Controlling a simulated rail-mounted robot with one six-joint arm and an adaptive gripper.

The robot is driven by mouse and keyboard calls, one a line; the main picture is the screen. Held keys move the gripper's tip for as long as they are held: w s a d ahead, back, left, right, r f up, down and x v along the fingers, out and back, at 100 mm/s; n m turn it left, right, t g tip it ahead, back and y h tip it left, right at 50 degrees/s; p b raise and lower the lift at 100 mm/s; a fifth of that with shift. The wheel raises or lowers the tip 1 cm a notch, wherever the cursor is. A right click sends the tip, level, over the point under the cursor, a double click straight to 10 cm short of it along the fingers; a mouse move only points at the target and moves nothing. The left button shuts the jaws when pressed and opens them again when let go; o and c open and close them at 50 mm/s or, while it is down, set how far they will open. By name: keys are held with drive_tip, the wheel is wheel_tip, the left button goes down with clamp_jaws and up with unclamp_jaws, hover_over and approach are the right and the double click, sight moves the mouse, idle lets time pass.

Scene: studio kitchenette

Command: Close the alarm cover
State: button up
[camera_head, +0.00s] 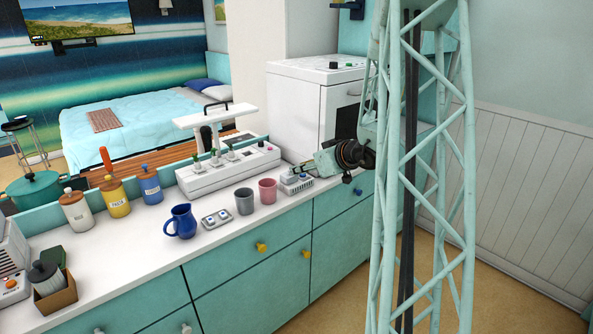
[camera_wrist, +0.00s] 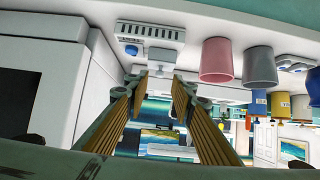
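A small white vented box (camera_head: 296,184), perhaps the alarm, sits on the counter; no raised cover is clear on it. My gripper (camera_head: 308,168) is just above and beside the vented box. In the wrist view my gripper (camera_wrist: 160,85) has its fingers apart with nothing between them.
A pink cup (camera_head: 267,191) and a grey cup (camera_head: 244,201) stand left of the vented box. A white cabinet-like appliance (camera_head: 296,105) stands behind my gripper. The counter's front edge is close.

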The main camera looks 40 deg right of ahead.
drive_tip(key=v, duration=0.6)
drive_tip(key=shift+s+r, duration=0.2)
drive_tip(key=shift+s, duration=0.15)
idle(0.5)
